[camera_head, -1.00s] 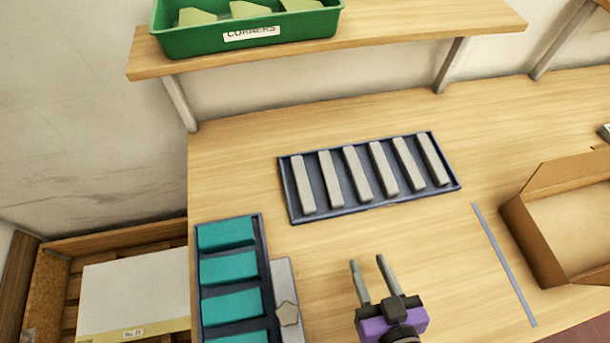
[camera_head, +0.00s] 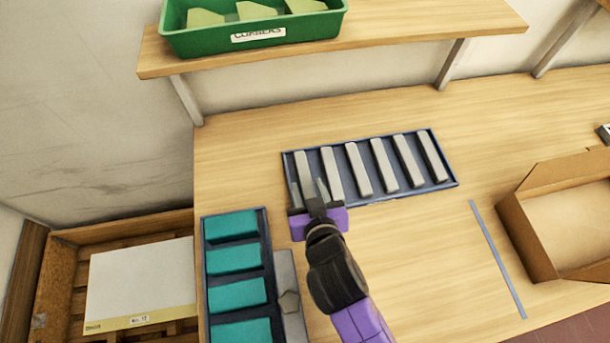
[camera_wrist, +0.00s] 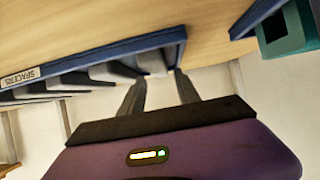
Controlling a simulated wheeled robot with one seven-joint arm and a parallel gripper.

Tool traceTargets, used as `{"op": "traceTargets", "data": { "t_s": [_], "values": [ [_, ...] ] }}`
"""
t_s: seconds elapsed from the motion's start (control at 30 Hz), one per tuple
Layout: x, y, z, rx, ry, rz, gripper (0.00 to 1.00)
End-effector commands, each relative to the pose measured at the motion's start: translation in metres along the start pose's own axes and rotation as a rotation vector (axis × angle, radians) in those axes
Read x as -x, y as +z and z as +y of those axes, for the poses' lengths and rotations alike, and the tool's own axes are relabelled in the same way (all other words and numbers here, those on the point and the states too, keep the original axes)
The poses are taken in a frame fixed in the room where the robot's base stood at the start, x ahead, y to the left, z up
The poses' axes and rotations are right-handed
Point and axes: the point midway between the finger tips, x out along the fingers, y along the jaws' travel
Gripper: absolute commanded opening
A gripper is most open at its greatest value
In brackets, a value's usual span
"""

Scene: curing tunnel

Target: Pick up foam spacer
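Several grey foam spacers (camera_head: 358,169) lie side by side in a blue tray (camera_head: 404,197) on the wooden table. In the wrist view the tray's edge (camera_wrist: 100,53) carries a label reading "SPACERS". My gripper (camera_head: 308,187) is open, at the tray's near left corner, with its two fingers on either side of the leftmost spacer (camera_head: 303,168). In the wrist view that spacer's end (camera_wrist: 152,62) shows between and just beyond the fingertips (camera_wrist: 160,80). I cannot tell whether the fingers touch it.
A tray of teal blocks (camera_head: 239,290) stands at the front left, beside a grey plate (camera_head: 290,300). An open cardboard box (camera_head: 520,240) is at the right. A green bin (camera_head: 250,38) sits on the shelf above. The table between is clear apart from a thin blue strip (camera_head: 497,258).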

Motion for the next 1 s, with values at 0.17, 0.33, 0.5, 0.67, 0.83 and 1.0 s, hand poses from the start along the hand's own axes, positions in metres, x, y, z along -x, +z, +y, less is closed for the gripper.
{"op": "traceTargets", "data": {
  "t_s": [0.17,0.33,0.5,0.67,0.83,1.0],
  "values": [
    [-0.023,0.002,0.002,0.001,0.000,0.000,0.39],
    [-0.039,0.003,0.002,0.000,0.000,0.001,0.39],
    [-0.042,0.004,0.003,0.000,0.000,0.001,0.39],
    [-0.042,0.004,0.003,0.000,0.000,0.001,0.29],
    [-0.042,0.004,0.003,0.000,0.000,0.001,0.00],
    [-0.042,0.004,0.003,0.000,0.000,0.001,0.00]
  ]
}}
